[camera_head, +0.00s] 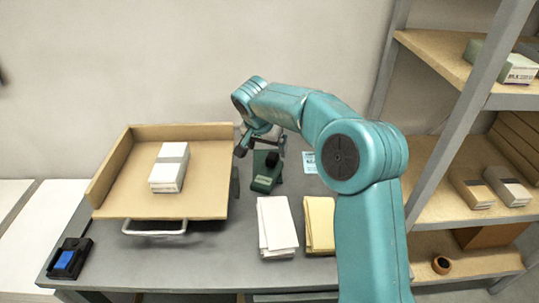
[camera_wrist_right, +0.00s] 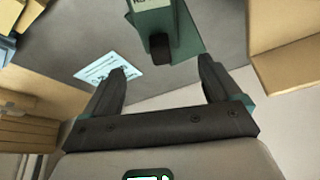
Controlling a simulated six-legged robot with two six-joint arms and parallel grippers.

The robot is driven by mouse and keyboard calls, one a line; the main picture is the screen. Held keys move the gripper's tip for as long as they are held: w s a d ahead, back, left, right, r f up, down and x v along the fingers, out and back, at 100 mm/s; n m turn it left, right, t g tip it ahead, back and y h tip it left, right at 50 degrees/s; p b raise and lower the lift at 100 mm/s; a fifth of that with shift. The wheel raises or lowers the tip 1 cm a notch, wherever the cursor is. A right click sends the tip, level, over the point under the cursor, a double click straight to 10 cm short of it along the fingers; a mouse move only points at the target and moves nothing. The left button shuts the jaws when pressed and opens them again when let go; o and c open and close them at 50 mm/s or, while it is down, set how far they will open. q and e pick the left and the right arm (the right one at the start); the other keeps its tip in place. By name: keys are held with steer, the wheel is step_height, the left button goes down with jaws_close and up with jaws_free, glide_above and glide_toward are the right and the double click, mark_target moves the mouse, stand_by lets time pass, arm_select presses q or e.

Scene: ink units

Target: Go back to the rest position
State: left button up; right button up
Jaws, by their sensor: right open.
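My right gripper (camera_head: 243,143) is open and empty in the head view, near the back of the grey table (camera_head: 190,262). Its teal arm comes in from the lower right and bends left over the table. In the right wrist view my open gripper (camera_wrist_right: 165,82) shows two dark fingers spread apart with nothing between them. A dark green device with a black knob (camera_head: 266,178) stands just right of and below the gripper; it also shows past the fingertips in the right wrist view (camera_wrist_right: 180,18). My left gripper is not in view.
A cardboard tray (camera_head: 208,190) holding a white box (camera_head: 169,168) is on the left. White cloths (camera_head: 277,225) and yellow cloths (camera_head: 320,222) lie at the front. A blue-black pad (camera_head: 69,258) lies at the left edge. A shelf rack (camera_head: 455,190) with boxes stands on the right.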

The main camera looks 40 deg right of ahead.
steer(key=shift+v, duration=1.15)
